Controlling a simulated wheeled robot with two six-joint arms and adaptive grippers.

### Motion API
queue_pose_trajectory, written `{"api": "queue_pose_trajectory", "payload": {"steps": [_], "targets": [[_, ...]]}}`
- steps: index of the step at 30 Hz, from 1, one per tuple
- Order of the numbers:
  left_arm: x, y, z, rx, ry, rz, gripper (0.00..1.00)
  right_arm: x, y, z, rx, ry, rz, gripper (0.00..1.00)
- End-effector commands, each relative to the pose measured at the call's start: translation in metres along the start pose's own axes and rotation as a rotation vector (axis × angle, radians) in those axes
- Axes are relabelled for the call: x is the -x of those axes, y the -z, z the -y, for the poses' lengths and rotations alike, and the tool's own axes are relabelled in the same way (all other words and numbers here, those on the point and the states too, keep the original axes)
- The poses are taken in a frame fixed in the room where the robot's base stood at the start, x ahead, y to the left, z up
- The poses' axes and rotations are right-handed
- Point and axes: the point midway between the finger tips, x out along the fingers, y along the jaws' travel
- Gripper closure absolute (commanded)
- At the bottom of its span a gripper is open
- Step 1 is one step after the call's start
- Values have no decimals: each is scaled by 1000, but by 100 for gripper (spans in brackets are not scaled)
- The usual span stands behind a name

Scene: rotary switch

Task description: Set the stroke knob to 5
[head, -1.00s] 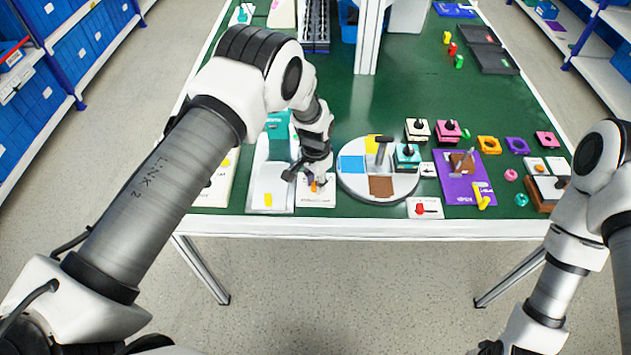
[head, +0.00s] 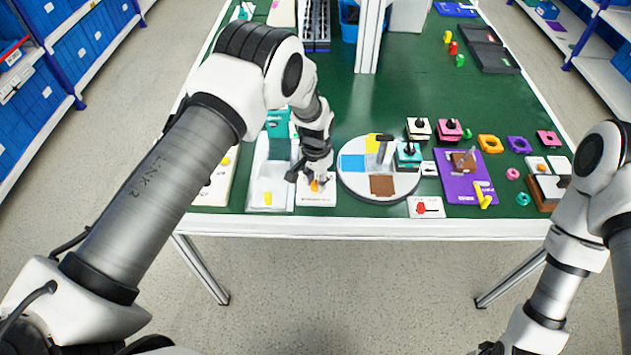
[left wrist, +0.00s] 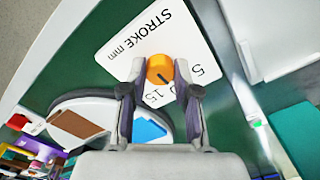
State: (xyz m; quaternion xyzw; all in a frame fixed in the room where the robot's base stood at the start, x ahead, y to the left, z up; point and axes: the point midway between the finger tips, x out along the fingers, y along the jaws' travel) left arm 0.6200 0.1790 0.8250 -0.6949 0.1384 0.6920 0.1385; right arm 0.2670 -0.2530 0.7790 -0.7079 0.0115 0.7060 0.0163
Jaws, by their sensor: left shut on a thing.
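The orange stroke knob (left wrist: 160,66) sits on a white card (left wrist: 125,45) printed "STROKE mm". The card also shows in the head view (head: 318,199). My left gripper (left wrist: 160,78) is shut on the knob, one finger on each side; in the head view my left gripper (head: 312,181) is low over the card. In the left wrist view a dark mark on the knob points down and slightly right. The "5" is printed to its right and a "15" below it; other print is partly hidden. My right gripper (head: 490,347) barely shows at the bottom edge.
A white round plate (head: 350,185) with coloured patches stands close right of the card. A white tray (head: 270,190) with a yellow piece stands close left. A card with a red knob (head: 425,208) lies near the front table edge. Green table behind is partly clear.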

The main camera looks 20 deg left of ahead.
Motion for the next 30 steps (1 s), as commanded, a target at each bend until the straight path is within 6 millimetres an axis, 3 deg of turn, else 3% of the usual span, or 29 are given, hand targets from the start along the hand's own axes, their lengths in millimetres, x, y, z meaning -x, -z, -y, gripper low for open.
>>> {"api": "queue_pose_trajectory", "payload": {"steps": [15, 30], "targets": [[-6, -2, -2, 410, -1, 7, 100, -32, 0, 0, 0, 0, 0, 60], [-5, -3, -2, 670, 0, 8, 100, -43, 0, 0, 0, 0, 0, 60]]}}
